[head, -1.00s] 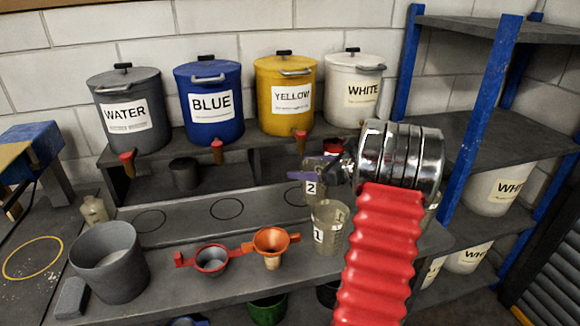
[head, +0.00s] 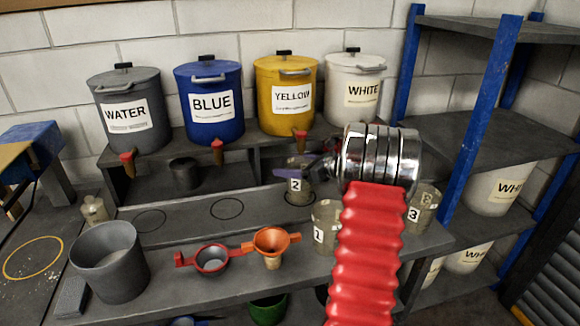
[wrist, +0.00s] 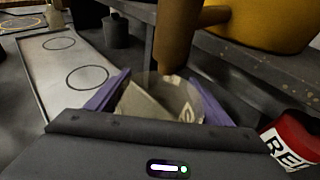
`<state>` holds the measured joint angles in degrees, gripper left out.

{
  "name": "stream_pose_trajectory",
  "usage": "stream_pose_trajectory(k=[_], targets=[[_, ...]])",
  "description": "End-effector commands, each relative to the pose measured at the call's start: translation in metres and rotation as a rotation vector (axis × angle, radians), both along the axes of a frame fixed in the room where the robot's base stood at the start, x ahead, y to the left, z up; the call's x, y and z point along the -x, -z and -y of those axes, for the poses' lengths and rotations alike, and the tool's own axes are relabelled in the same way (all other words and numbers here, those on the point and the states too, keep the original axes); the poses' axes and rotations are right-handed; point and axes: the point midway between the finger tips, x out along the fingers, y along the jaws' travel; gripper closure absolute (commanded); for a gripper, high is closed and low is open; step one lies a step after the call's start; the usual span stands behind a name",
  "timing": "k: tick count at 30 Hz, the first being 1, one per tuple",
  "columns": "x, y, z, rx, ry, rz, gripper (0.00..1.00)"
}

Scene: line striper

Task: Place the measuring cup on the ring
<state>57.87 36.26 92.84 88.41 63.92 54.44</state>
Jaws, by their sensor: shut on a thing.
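The measuring cup labelled 2 (head: 301,194) is a small clear cup at the right-hand black ring (head: 288,202) on the shelf, below the yellow container's tap. Its base appears inside the ring; I cannot tell whether it touches the shelf. My gripper (head: 296,174) has purple fingers shut on this cup. In the wrist view the cup (wrist: 160,104) sits between the two purple fingers, beneath the tap, partly hidden by the gripper body.
Cup 1 (head: 325,222) and cup 3 (head: 423,209) stand on either side of my red arm. Two empty rings (head: 227,209) lie to the left. The yellow tap (head: 301,140) hangs above. A red container (wrist: 292,140) is close at right in the wrist view.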

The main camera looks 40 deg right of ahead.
Motion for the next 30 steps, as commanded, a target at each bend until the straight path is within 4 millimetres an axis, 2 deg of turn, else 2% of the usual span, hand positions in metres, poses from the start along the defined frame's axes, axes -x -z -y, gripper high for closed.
stream_pose_trajectory(k=[10, 11, 18, 30], targets=[[-0.0002, 0.0013, -0.0001, 0.002, -0.001, 0.001, 0.60], [-0.0002, 0.0015, -0.0002, 0.002, -0.001, 0.001, 0.26], [-0.0002, 0.0012, -0.0003, 0.002, -0.001, 0.001, 0.09], [0.0026, -0.0021, 0.0006, 0.002, -0.001, 0.001, 0.08]])
